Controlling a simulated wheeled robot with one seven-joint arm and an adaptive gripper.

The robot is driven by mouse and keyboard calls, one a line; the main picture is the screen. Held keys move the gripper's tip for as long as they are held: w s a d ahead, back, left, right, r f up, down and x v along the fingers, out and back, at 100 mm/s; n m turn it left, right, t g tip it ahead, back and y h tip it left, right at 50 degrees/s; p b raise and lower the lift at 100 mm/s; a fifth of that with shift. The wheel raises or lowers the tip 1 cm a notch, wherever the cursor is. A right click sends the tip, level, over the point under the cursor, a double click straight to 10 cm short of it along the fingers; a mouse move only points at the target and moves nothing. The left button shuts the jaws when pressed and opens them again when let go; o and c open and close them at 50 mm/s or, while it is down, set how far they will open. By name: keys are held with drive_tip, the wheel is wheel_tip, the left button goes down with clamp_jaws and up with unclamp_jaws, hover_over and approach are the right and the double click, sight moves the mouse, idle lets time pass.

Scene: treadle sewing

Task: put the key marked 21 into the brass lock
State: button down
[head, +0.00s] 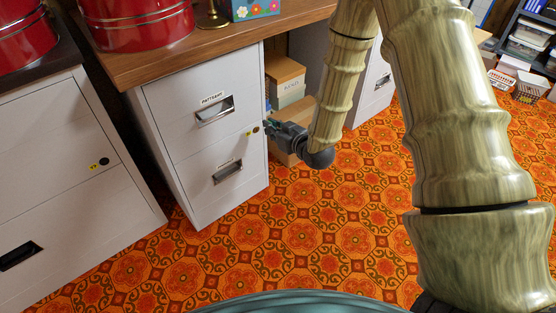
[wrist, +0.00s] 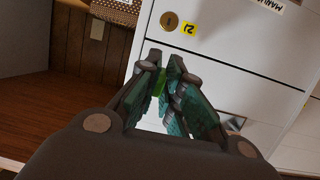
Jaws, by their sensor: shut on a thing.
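The brass lock (wrist: 169,21) is a round disc with a dark keyhole on a white cabinet face. A yellow tag (wrist: 189,29), upside down in the wrist view, reads 21 beside it. In the head view the lock (head: 257,129) sits near the right edge of the white filing cabinet (head: 180,150). My gripper (wrist: 162,68) is shut on a small bright green piece, taken as the key (wrist: 160,82), mostly hidden between the teal finger pads; its mark cannot be read. The fingertips are short of the lock, apart from it in the wrist view. My gripper (head: 268,126) is right beside the lock in the head view.
Another cabinet (head: 70,180) at left has a dark lock (head: 104,161) with a yellow tag. Red tins (head: 135,22) stand on the wooden top (head: 215,45). Cardboard boxes (head: 285,75) are behind my gripper. Patterned floor (head: 290,220) lies open in front.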

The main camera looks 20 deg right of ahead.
wheel_tip(320, 180, down, 8)
drive_tip(key=s+d+t+y+b, duration=0.1)
drive_tip(key=s+t+b, duration=0.1)
drive_tip(key=b, duration=0.9)
drive_tip(key=shift+d+f+n+t+y+b, duration=0.15)
drive_tip(key=shift+n+t+y+b, duration=0.15)
drive_tip(key=shift+t+y, duration=0.1)
drive_tip(key=shift+p, duration=0.45)
drive_tip(key=shift+x, duration=2.85)
drive_tip(key=shift+p, duration=1.1)
drive_tip(key=shift+p+x, duration=0.3)
drive_tip(key=shift+x, duration=1.3)
drive_tip(key=c, duration=1.5)
unclamp_jaws()
